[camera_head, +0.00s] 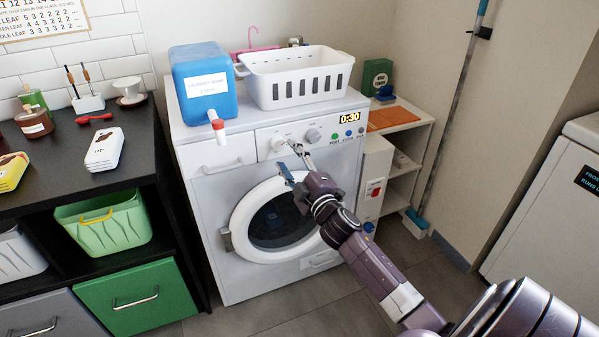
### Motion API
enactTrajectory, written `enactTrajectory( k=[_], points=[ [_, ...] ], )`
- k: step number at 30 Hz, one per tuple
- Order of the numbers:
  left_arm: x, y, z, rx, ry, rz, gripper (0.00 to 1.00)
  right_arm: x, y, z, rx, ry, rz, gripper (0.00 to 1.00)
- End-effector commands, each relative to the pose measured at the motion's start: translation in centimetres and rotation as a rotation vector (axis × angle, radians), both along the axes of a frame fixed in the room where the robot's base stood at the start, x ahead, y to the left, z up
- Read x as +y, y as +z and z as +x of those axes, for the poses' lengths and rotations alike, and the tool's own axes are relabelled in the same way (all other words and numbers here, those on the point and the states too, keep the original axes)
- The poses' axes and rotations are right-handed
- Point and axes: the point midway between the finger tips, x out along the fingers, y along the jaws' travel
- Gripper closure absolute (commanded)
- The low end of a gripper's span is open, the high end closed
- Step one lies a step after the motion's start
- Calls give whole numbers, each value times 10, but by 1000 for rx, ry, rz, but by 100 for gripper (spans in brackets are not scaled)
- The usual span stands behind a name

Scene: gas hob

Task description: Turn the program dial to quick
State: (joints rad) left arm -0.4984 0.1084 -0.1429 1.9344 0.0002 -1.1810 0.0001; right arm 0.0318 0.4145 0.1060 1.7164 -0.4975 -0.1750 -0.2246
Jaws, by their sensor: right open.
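A white washing machine (213,180) stands against the wall. Its front panel has two round dials, a left dial (278,143) and a right dial (313,135). Their labels are too small to read, so I cannot tell which is the program dial or where it points. My right gripper (291,158) is open in front of the panel, just below the dials. One finger reaches up near the left dial; I cannot tell if it touches. My left gripper is not in view.
A blue detergent jug (203,88) with its spout over the front edge and a white basket (296,78) stand on the machine. Small coloured buttons (348,133) sit right of the dials. The round door (242,222) is below. A dark shelf unit (150,150) stands left.

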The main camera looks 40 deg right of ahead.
Motion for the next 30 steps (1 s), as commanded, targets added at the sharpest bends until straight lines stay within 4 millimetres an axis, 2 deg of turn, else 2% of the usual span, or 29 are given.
enactTrajectory(
  k=[1,6,12,18,30],
  points=[
    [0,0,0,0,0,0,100,2,-3,-12,3,0,1,53],
    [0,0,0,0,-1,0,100,8,-6,-45,2,-1,3,53],
    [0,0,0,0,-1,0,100,12,-8,-70,3,-2,3,53],
    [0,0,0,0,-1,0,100,14,-8,-78,1,-2,1,53],
    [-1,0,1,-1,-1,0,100,14,-8,-78,1,-2,1,53]
  ],
)
